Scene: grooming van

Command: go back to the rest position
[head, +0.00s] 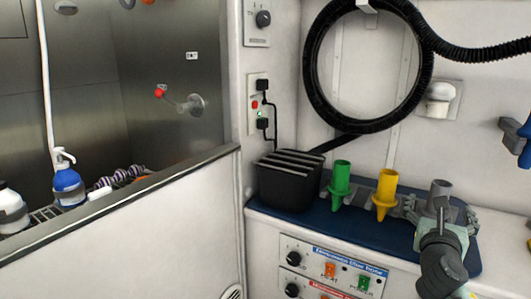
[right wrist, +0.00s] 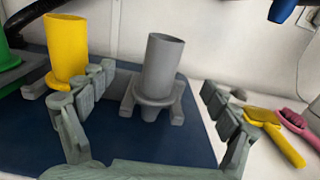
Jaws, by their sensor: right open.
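My right gripper (head: 440,212) is in the lower right of the head view, over the blue mat (head: 345,222). Its jaws are open, with one finger at each side of the grey nozzle (head: 440,187) in the picture. In the right wrist view the grey nozzle (right wrist: 160,68) stands upright in its grey holder, between the spread fingers (right wrist: 157,85) and apart from both. My left gripper is not in view.
A yellow nozzle (head: 386,187) and a green nozzle (head: 341,179) stand left of the grey one, beside a black slotted box (head: 289,182). A black hose (head: 310,70) hangs on the wall.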

